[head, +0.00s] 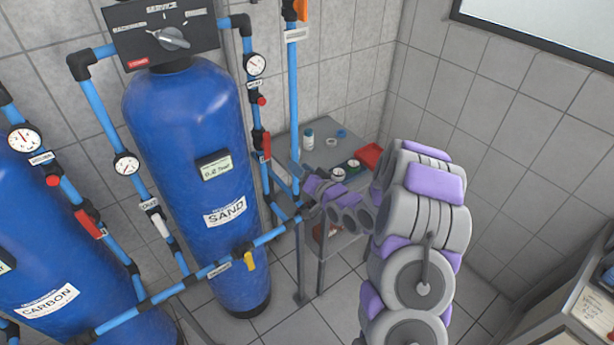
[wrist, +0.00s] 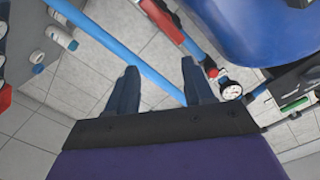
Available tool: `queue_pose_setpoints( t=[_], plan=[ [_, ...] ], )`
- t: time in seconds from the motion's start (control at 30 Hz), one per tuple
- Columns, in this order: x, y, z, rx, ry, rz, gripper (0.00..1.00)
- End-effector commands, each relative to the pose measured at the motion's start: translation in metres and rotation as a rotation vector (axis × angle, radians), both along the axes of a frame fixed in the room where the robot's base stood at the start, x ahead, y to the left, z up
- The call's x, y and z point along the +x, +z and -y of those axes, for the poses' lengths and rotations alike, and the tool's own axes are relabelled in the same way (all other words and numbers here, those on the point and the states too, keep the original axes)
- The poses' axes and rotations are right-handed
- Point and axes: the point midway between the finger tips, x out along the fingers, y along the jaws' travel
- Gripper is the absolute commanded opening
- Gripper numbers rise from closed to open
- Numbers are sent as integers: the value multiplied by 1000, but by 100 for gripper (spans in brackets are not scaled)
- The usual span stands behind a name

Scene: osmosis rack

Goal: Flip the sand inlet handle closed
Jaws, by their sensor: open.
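The blue tank labelled SAND (head: 195,150) stands left of centre in the head view. A vertical blue pipe line on its right carries a red handle (head: 265,146), a small red knob and a gauge; the small label there is hard to read. In the wrist view the red handle (wrist: 164,20) is at the top, lying along its pipe. My gripper (head: 309,187) is low and to the right of this handle, apart from it. In the wrist view its two fingers (wrist: 158,75) are spread, with nothing held between them.
A blue pipe (wrist: 125,55) crosses behind the fingers. A gauge (wrist: 230,90) sits right of them. A grey table (head: 300,138) with small containers and a red tray (head: 369,156) stands behind my arm. A white handle (head: 160,225) and a yellow handle (head: 249,261) are on other pipes.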

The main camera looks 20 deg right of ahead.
Motion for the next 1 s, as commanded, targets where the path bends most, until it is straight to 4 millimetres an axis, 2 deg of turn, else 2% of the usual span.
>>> queue_pose_setpoints(
  t=[0.5,1.0],
  plan=[
    [-30,1,4,-6,-1,1,52],
    [-33,1,8,-2,-1,0,52]
  ],
)
